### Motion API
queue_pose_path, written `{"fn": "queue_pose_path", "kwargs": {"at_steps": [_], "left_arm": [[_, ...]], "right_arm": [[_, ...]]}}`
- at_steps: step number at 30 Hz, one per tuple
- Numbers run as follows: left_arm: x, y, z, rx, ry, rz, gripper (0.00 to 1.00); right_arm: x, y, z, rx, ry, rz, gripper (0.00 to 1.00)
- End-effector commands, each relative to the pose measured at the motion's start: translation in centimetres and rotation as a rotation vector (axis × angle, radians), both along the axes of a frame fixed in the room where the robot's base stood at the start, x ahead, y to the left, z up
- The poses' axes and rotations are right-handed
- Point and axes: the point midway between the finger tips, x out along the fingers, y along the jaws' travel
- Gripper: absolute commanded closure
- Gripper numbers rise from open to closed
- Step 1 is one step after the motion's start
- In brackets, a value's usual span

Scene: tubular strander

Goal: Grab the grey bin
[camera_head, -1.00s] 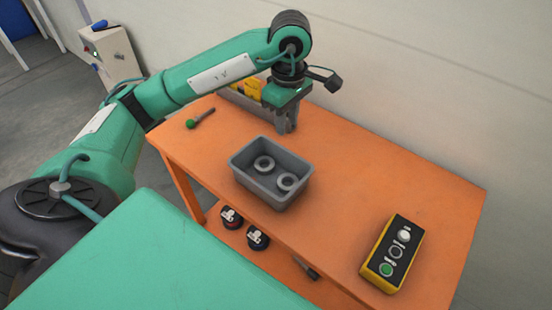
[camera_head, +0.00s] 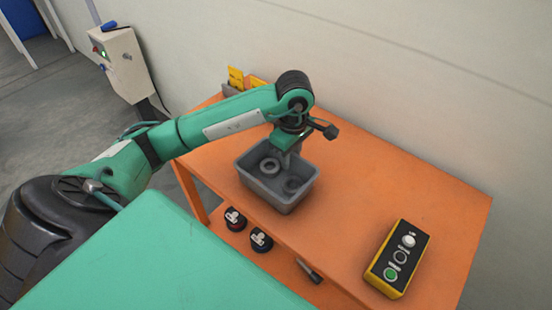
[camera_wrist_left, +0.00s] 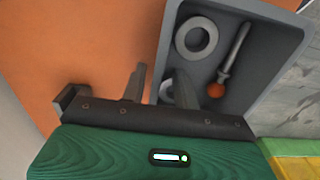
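The grey bin (camera_head: 262,196) sits on the orange table, holding two grey rings (camera_head: 269,166), (camera_head: 293,186). My left gripper (camera_head: 286,160) points down at the bin's far wall in the head view. In the left wrist view the bin's rim (camera_wrist_left: 158,60) passes between the fingers of my left gripper (camera_wrist_left: 160,85). One finger is outside over the table and the other is over the inside. The fingers are apart; contact with the wall cannot be told. A rod with an orange ball end (camera_wrist_left: 217,89) also shows inside the bin there. My right gripper is not in view.
A yellow button box (camera_head: 398,259) stands at the right of the orange table (camera_head: 400,190). Yellow items (camera_head: 236,77) stand at the back left. Two dark round objects (camera_head: 235,219), (camera_head: 261,239) lie on the shelf below. The table between bin and button box is clear.

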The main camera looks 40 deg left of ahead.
Motion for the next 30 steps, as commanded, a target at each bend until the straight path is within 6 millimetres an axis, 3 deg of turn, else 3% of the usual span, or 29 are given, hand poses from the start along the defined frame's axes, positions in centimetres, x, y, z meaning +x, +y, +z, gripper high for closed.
{"fn": "queue_pose_path", "kwargs": {"at_steps": [4,12,17,30], "left_arm": [[-0.02,0.02,-1.38,0.000,0.001,0.001,0.70],[0.01,0.02,-1.58,0.000,-0.001,0.000,0.70],[0.00,0.02,-1.57,0.000,0.000,0.000,1.00],[0.05,0.00,-1.34,0.000,-0.002,0.000,1.00]], "right_arm": [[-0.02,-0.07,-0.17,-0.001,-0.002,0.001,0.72],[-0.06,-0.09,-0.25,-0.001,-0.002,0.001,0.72],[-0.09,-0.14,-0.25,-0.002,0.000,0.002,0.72],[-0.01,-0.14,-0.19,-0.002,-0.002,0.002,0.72]]}}
